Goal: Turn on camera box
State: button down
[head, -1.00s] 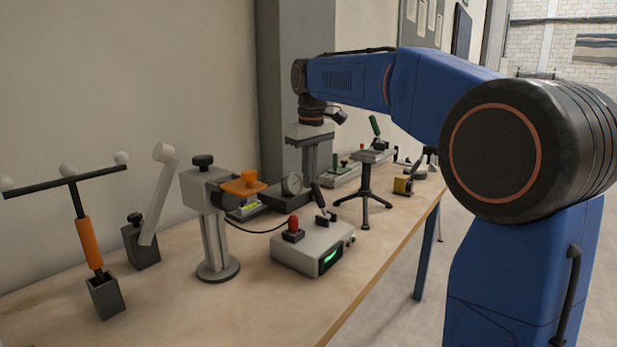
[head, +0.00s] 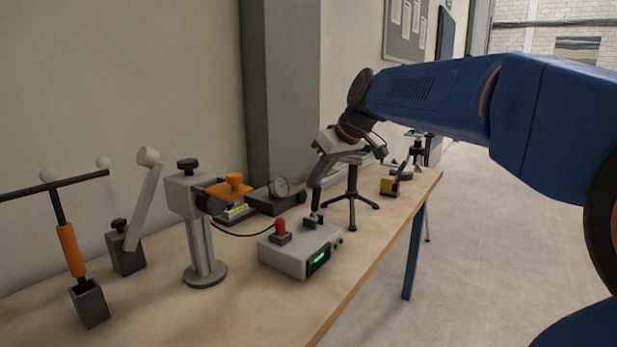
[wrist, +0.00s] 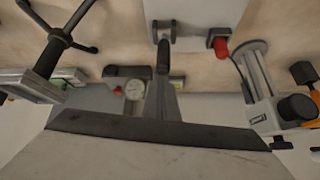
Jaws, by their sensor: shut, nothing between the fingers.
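The camera box (head: 300,252) is a pale grey box on the bench, with a lit green display on its front and a red knob (head: 281,227) on top. A black toggle lever (head: 316,200) stands on its top. My gripper (head: 315,184) is shut and empty, pointing down, with its fingertips at the top of the lever.
A column stand with an orange platform (head: 205,240) is left of the box, with a cable running to the box. A black tripod (head: 352,195) and a dial gauge (head: 280,187) stand behind. Bare bench top (head: 270,310) lies in front.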

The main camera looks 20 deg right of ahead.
jog(key=shift+s+d+f, duration=0.35)
jog(key=shift+s+d, duration=0.2)
jog(key=shift+s, duration=0.2)
jog(key=shift+s+d+f, duration=0.35)
jog(key=shift+s+d, duration=0.15)
jog(key=shift+s, duration=0.25)
jog(key=shift+s+d+f, duration=0.1)
jog(key=w+a+r, duration=0.1)
jog(key=w+r, duration=0.2)
jog(key=s+d+r, duration=0.3)
jog(key=s+r, duration=0.2)
jog(key=s, duration=0.1)
jog(key=shift+s+d+r, duration=0.3)
jog(key=shift+d, duration=0.1)
jog(key=s+a+f+m+h, duration=0.1)
jog(key=s+f+m, duration=0.1)
jog(key=s+f, duration=0.9)
jog(key=s+a+f+m+g+h, duration=0.1)
jog(key=s+a+f+m+h, duration=0.1)
jog(key=s+f, duration=1)
notch_tip(320, 180, down, 7)
jog(key=shift+a+f+m+h, duration=0.2)
jog(key=shift+a+m+h, duration=0.1)
jog(key=shift+m, duration=0.1)
